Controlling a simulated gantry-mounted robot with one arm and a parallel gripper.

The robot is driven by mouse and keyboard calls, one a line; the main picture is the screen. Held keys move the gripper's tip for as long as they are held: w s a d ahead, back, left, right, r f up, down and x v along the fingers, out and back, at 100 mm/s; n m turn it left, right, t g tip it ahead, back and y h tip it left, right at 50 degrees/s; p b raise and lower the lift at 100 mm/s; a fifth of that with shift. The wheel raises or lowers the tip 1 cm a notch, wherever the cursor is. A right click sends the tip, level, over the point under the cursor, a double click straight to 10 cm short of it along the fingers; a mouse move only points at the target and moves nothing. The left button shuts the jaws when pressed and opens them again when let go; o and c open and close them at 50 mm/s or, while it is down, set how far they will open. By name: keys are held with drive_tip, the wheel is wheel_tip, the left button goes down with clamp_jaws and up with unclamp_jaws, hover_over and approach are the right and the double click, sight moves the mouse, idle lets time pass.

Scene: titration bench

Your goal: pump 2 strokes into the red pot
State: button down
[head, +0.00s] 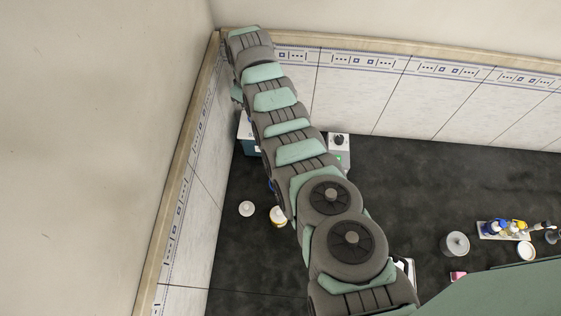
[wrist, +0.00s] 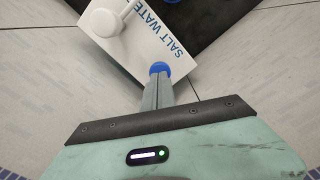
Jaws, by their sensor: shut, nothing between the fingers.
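In the wrist view my gripper (wrist: 159,78) is shut and empty, its grey fingers together. A round blue cap or button (wrist: 160,68) is right at the fingertips; whether they touch it I cannot tell. Beyond it is a white panel (wrist: 150,45) lettered "SALT WATE", the rest cut off or hidden, with a white rounded knob-like part (wrist: 105,22) on it. In the head view my arm hides the gripper. I cannot make out a red pot in either view.
In the head view a white and teal box (head: 245,130) and a white device with a black knob (head: 338,143) stand at the back. A grey pot (head: 455,244), pink item (head: 458,277) and bottle tray (head: 490,235) are right.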

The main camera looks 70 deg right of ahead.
drive_tip(key=shift+r, duration=0.1)
idle(0.4)
wheel_tip(320, 180, up, 2)
drive_tip(key=shift+w+r+p, duration=0.1)
drive_tip(key=shift+p, duration=0.55)
drive_tip(key=shift+r+p, duration=0.35)
drive_tip(key=shift+r, duration=1.45)
